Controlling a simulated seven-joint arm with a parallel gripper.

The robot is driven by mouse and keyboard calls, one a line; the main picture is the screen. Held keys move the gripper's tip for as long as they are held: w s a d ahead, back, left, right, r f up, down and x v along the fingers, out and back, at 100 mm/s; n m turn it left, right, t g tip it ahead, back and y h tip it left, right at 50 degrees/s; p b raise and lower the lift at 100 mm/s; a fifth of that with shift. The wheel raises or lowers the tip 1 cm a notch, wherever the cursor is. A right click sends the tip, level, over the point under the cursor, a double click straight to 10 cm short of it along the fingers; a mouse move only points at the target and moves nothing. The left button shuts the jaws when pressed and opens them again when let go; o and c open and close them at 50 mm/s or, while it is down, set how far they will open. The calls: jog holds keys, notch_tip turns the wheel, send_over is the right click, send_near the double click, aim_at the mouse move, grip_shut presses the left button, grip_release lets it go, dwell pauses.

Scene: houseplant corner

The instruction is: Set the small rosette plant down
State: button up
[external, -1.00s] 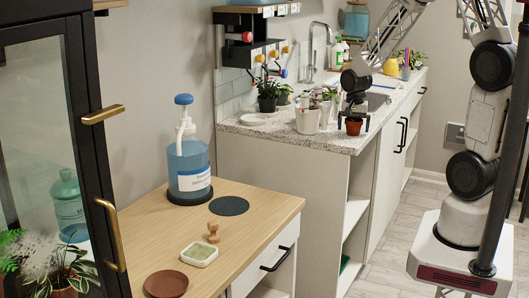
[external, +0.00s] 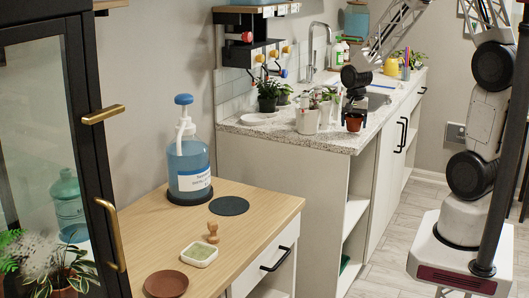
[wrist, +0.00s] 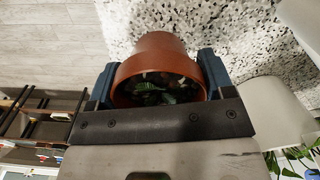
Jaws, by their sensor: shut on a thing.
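The small rosette plant sits in a terracotta pot (external: 354,123) near the front corner of the speckled counter (external: 335,141). In the wrist view the pot (wrist: 157,62) is held between blue finger pads, with dark soil and small green leaves (wrist: 148,87) in its mouth. My gripper (external: 355,109) is shut on the pot from above; it also shows in the wrist view (wrist: 160,77). Whether the pot's base touches the counter cannot be told.
White pots (external: 307,121) stand close to the left of the held pot. Dark-potted plants (external: 267,98) and a white saucer (external: 258,118) are farther left. The counter's front edge is close, with floor (wrist: 45,45) beyond it. A sink (external: 378,101) lies behind.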

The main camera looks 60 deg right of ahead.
notch_tip(320, 180, up, 2)
jog(key=shift+r, duration=0.15)
jog(key=s+a, duration=0.3)
jog(key=s, duration=0.4)
jog(key=s+a+r, duration=0.1)
jog(key=s+a, duration=0.3)
jog(key=s, duration=0.3)
jog(key=shift+s+r, duration=0.15)
jog(key=shift+s, duration=0.05)
dwell(0.5)
jog(key=w+a+f+n, duration=0.3)
jog(key=w+a+n, duration=0.2)
jog(key=w+a, duration=0.3)
jog(key=w+a+f+n, duration=0.2)
jog(key=w+a+n, duration=0.35)
jog(key=a, duration=0.55)
jog(key=w+a+f+n, duration=0.1)
jog(key=a+f+n, duration=0.2)
jog(key=a, duration=0.7)
jog(key=w+a+f+n, duration=0.2)
jog(key=a+f+n, duration=0.1)
jog(key=a, duration=0.8)
jog(key=shift+n, duration=0.85)
